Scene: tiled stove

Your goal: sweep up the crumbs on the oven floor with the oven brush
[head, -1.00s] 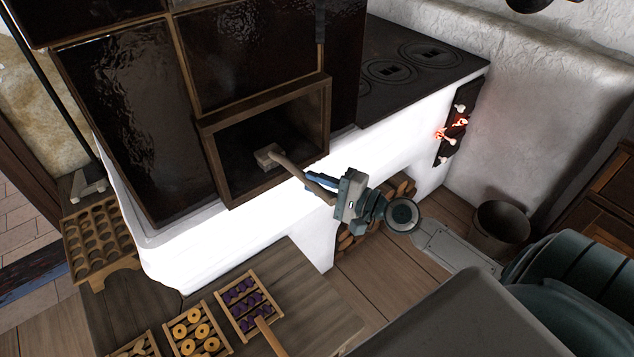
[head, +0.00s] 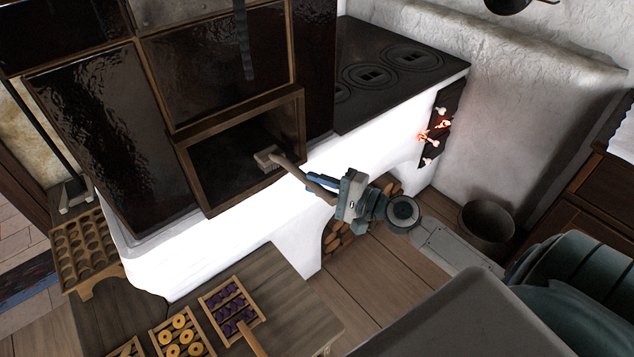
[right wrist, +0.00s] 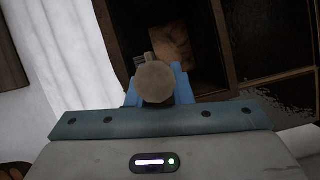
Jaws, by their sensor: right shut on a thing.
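My right gripper (head: 322,187) is shut on the wooden handle of the oven brush (head: 289,168). The brush's pale block head is at the mouth of the open oven (head: 208,205), near its lower right. In the right wrist view the round handle end (right wrist: 154,82) sits between the blue fingers of my right gripper (right wrist: 158,88), with the dark oven opening beyond. The oven floor is dark and I cannot make out crumbs on it. My left gripper is not in view.
A dark stovetop (head: 398,62) lies right of the oven, with a glowing fire door (head: 437,125) below. A bench (head: 270,277) with trays of biscuits (head: 181,340) stands in front. A bucket (head: 487,226) is at the right, and a moulded wooden board (head: 88,253) at the left.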

